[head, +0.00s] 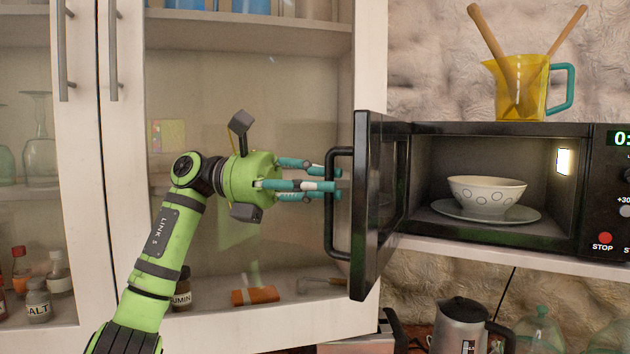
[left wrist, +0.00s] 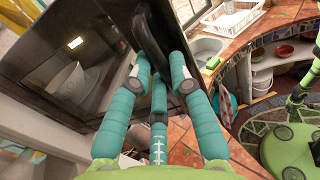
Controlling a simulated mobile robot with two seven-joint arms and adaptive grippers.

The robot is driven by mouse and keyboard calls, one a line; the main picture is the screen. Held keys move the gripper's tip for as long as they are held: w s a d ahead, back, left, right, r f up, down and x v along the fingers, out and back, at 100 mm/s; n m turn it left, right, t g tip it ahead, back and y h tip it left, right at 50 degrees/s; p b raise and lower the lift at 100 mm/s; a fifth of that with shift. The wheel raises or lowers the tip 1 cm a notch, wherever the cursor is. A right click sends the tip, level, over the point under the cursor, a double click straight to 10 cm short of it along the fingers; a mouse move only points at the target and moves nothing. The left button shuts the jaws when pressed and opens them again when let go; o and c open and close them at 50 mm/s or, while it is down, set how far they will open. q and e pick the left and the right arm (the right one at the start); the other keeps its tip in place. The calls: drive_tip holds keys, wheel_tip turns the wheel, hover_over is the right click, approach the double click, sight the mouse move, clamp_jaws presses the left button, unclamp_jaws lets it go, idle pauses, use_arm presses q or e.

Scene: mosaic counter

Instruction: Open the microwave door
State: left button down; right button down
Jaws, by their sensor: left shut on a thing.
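The microwave door (head: 371,215) stands swung wide open, hinged near the left side of the microwave (head: 480,130). Its black bar handle (head: 338,240) faces left. My left gripper (head: 330,187) comes in from the left with its teal fingers at the handle. In the left wrist view the fingers (left wrist: 160,80) are shut around the handle (left wrist: 150,42). Inside the lit microwave, a white patterned bowl (head: 487,194) sits on a round plate (head: 455,211). My right gripper is not in view in the head view.
A yellow jug (head: 520,95) with wooden utensils stands on top of the microwave. Glass-fronted cabinet doors (head: 367,60) are behind and left of my arm. A kettle (head: 460,325) stands below the microwave shelf.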

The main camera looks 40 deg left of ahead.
use_arm(q)
drive_tip(key=shift+w+a+r, duration=0.15)
drive_tip(key=shift+a, duration=0.35)
drive_tip(key=shift+d, duration=0.1)
drive_tip(key=c, duration=1.1)
unclamp_jaws()
drive_tip(key=shift+w, duration=0.1)
wheel_tip(320, 180, up, 10)
drive_tip(key=shift+w+d+f, duration=0.1)
drive_tip(key=shift+w+f, duration=0.05)
